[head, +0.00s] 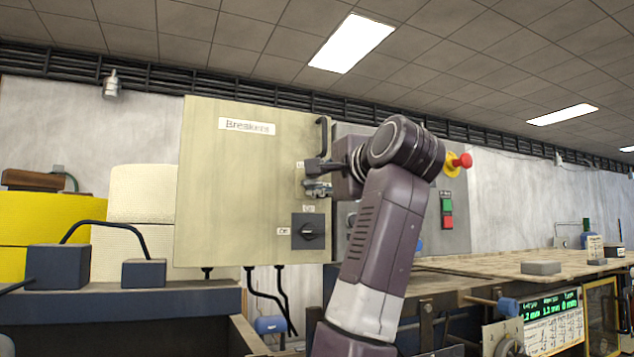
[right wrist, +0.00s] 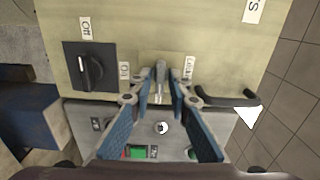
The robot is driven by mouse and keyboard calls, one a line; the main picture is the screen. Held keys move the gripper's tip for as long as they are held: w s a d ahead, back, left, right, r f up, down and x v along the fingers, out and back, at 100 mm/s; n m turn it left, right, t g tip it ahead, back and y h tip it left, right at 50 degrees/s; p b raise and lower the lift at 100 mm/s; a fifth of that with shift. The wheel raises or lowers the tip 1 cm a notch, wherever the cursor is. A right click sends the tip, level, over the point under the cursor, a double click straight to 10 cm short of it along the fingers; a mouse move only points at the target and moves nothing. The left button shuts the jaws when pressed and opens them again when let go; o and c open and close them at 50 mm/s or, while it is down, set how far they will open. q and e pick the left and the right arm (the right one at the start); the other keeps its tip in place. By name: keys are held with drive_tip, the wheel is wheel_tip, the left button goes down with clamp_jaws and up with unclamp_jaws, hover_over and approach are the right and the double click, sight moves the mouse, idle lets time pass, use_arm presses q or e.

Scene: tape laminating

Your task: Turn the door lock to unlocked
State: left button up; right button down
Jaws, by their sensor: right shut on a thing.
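The beige cabinet (head: 235,190) labelled "Breakers" stands in the middle of the head view, its door shut. The door lock (head: 313,190) is a small metal lever near the cabinet's right edge, partly hidden by my right gripper (head: 318,178). In the right wrist view the lock lever (right wrist: 159,82) sits between the blue-padded fingers of my right gripper (right wrist: 161,88), which is shut on it. Small labels show beside the lock, hard to read. My left gripper is out of view.
A black rotary switch (head: 308,231) sits below the lock, also in the wrist view (right wrist: 90,67). A door handle (head: 322,135) is above the lock. A grey panel with a red emergency button (head: 465,160) stands behind my right arm.

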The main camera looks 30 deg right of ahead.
idle(0.3)
drive_tip(key=c, duration=2.1)
unclamp_jaws()
drive_tip(key=s, duration=1.2)
drive_tip(key=shift+a, duration=0.3)
drive_tip(key=shift+f, duration=0.1)
